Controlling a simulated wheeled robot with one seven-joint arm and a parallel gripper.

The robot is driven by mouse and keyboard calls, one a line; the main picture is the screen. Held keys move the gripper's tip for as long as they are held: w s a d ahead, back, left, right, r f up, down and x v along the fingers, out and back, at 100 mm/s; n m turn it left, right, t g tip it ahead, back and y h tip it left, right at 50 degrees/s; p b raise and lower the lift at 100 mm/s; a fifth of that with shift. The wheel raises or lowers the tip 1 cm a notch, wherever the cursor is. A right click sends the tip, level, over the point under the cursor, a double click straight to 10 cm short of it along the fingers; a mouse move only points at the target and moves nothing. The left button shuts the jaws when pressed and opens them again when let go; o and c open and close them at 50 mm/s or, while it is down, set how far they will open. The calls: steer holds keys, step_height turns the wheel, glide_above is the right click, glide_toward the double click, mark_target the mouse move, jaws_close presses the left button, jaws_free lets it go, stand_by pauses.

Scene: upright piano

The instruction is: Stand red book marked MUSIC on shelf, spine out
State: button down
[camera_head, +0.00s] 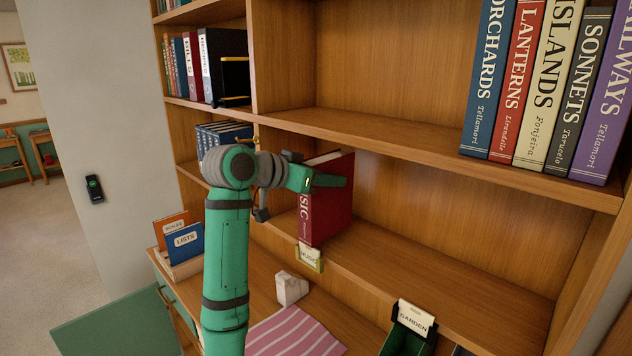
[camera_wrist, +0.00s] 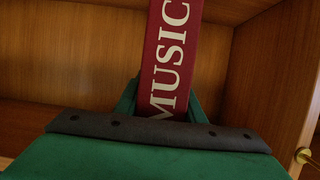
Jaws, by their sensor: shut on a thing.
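The red book marked MUSIC (camera_head: 333,205) is upright at the left end of the middle shelf (camera_head: 440,250), above a small MUSIC label (camera_head: 310,257). Its spine, with white letters, faces out toward the room. My gripper (camera_head: 325,180) is shut on the book near its upper part. In the wrist view the spine (camera_wrist: 168,60) rises between the two green fingers (camera_wrist: 160,100), with the shelf's wooden back behind it. The book's bottom edge is close to the shelf front; I cannot tell whether it touches the shelf.
Tall books (camera_head: 540,85) fill the right of the shelf above. The middle shelf is bare to the right of the book.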

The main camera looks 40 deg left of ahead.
steer(key=shift+w+d+r, duration=0.15)
steer(key=shift+w, duration=2.3)
steer(key=shift+w+d, duration=0.1)
